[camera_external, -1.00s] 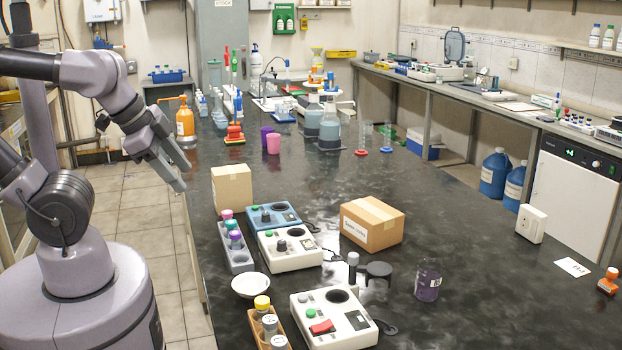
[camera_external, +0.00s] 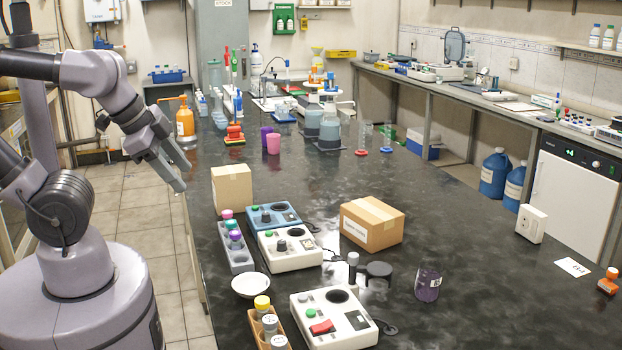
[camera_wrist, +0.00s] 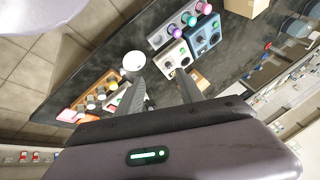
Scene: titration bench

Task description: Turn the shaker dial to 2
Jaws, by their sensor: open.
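Several shaker-like devices stand on the black bench. A white device (camera_external: 296,258) has a green button, a dark dial knob (camera_external: 281,246) and a round dark well. A blue device (camera_external: 287,217) of like form stands behind it, with its own dark knob (camera_external: 265,217). A nearer white device (camera_external: 322,335) has a red switch and a green button; no dial knob is clear on it. Dial numbers are too small to read. My gripper (camera_external: 179,190) is open and empty, to the left of the bench devices and apart from them. Its fingers (camera_wrist: 160,95) show in the wrist view.
A grey rack of capped vials (camera_external: 238,262) stands left of the white device, with a white dish (camera_external: 250,285) and an orange vial rack (camera_external: 262,330) nearer. Cardboard boxes (camera_external: 372,224) (camera_external: 231,189) stand right and behind. A purple beaker (camera_external: 428,287) is at right.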

